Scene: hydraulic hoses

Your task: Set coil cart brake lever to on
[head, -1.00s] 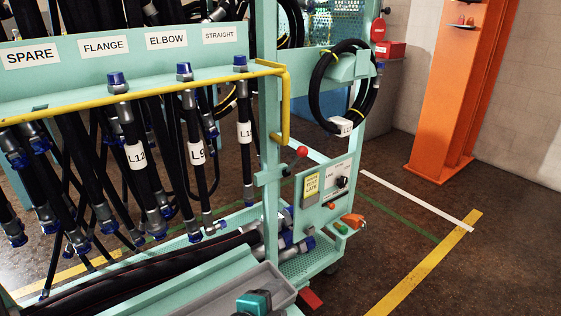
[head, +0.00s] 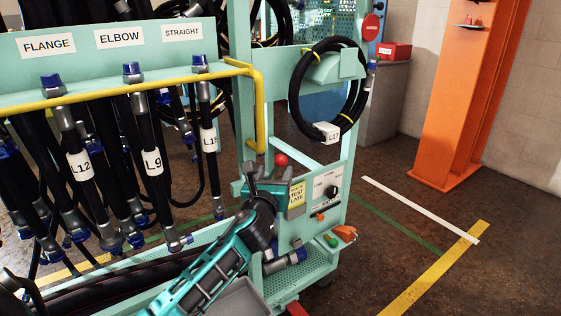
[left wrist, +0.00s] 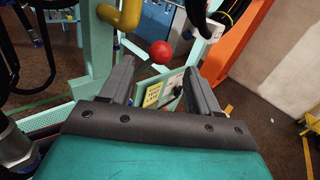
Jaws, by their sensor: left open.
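The coil cart (head: 245,110) is a pale green frame with hoses and a yellow rail. A red ball knob (head: 281,160), apparently the end of the brake lever, stands out by its right post above a small control panel (head: 326,190). My left gripper (head: 267,178) is open just below and in front of the knob. In the left wrist view the red knob (left wrist: 161,52) shows beyond the two spread fingers, between their tips, with nothing held. Whether a finger touches it cannot be told. The lever's shaft is mostly hidden behind the gripper. My right gripper is not in view.
Several capped hoses (head: 152,160) hang left of my arm. A coiled hose (head: 328,95) hangs above the panel.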

